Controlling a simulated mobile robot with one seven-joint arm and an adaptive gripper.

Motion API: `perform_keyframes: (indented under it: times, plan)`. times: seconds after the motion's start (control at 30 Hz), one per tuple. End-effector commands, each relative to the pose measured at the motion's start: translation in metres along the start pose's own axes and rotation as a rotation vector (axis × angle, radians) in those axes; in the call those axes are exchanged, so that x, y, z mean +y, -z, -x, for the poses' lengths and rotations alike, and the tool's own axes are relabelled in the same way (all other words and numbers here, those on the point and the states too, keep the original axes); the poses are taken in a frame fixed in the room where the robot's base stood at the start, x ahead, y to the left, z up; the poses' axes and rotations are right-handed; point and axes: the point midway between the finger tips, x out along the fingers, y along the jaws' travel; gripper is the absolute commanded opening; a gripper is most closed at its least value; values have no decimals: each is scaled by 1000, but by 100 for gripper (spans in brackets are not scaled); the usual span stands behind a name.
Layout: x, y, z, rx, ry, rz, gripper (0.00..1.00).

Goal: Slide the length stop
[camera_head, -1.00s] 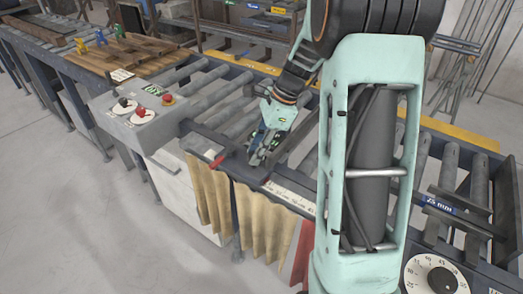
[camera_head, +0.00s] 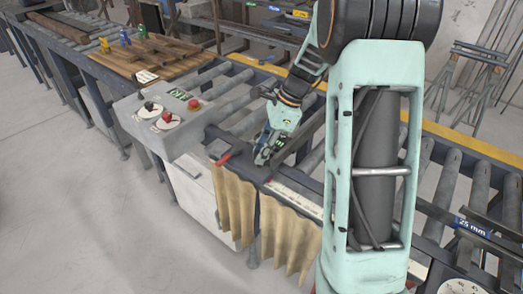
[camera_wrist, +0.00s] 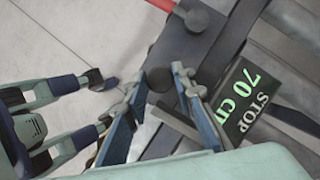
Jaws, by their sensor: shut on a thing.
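The length stop (camera_head: 238,168) is a dark carriage on the rail along the front edge of the roller table. A red lever (camera_head: 223,160) sticks out on its left; it also shows at the top of the wrist view (camera_wrist: 158,4). My gripper (camera_head: 261,160) is low over the stop. In the wrist view its blue fingers (camera_wrist: 163,98) are shut on a dark round knob (camera_wrist: 159,79) of the stop. The knob's lower part is hidden.
A grey control console (camera_head: 165,115) with a red button stands left of the stop. A scale strip (camera_head: 298,200) runs along the rail to the right, partly behind my arm. Tan strip curtains (camera_head: 235,205) hang below. Rollers and boards lie behind.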

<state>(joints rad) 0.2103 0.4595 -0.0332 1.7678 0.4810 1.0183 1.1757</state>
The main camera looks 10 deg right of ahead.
Motion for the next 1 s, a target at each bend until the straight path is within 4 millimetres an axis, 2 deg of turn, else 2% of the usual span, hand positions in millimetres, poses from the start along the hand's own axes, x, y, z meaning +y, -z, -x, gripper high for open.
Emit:
perform_keyframes:
  times: [0.07,0.1,0.23,0.5,0.63,0.77,1.0]
  plan:
    - [-1,0,1,1,3,1,0]
    - [-1,0,1,1,3,1,26]
    - [0,0,1,1,2,0,40]
    - [0,0,1,0,1,0,41]
    - [-1,0,9,1,4,0,41]
    - [-1,1,30,2,5,0,41]
    - [-1,1,82,2,5,0,41]
